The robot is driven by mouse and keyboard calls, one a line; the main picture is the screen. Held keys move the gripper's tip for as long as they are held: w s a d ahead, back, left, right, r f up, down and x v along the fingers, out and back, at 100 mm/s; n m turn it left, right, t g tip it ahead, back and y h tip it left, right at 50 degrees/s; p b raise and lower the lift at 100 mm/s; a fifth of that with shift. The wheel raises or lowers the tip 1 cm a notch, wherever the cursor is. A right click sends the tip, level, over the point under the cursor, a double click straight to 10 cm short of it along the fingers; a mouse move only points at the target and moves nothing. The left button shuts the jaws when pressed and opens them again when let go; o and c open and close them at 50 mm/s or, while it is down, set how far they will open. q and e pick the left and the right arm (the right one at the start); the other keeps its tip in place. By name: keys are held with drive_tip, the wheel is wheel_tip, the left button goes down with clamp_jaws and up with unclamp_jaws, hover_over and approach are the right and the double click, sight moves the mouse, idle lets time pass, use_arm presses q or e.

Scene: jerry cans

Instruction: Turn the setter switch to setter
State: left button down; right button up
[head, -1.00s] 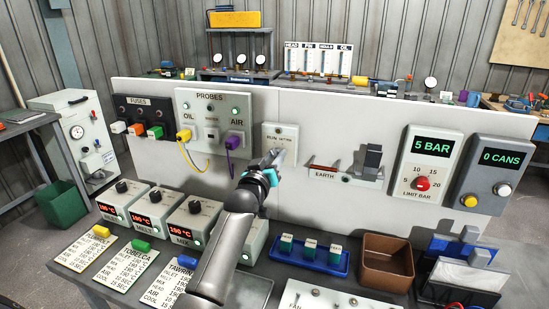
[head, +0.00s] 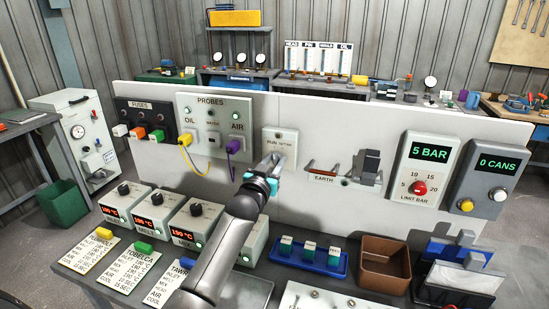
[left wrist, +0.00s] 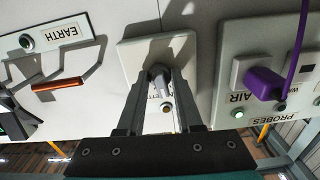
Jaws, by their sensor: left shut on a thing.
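The setter switch plate (head: 280,146) is a pale square labelled RUN and, partly hidden, SETTER; it sits on the white panel right of the probes box. My left gripper (head: 274,160) is at the plate and covers its lower part. In the left wrist view, which is upside down, the plate (left wrist: 130,60) lies behind the two fingers. The fingers (left wrist: 160,92) are shut on the grey switch knob (left wrist: 158,72), one on each side. A small round metal part (left wrist: 167,107) shows between them. The knob's exact setting cannot be told. My right gripper is not in view.
The probes box (head: 212,103) with yellow and purple plugs is left of the switch. The earth unit (head: 322,172) with a red-handled lever is right of it. Below stand heater boxes (head: 196,212), a blue tray (head: 306,262) and a brown bin (head: 385,262).

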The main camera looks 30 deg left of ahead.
use_arm(q)
drive_tip(key=m+p, duration=0.1)
drive_tip(key=m, duration=0.2)
drive_tip(key=shift+m, duration=0.4)
drive_tip(key=shift+m+p, duration=0.4)
drive_tip(key=shift+m, duration=1.4)
drive_tip(key=c, duration=0.6)
unclamp_jaws()
drive_tip(key=shift+s, duration=0.15)
drive_tip(key=v, duration=1.5)
drive_tip(key=shift+d, duration=0.1)
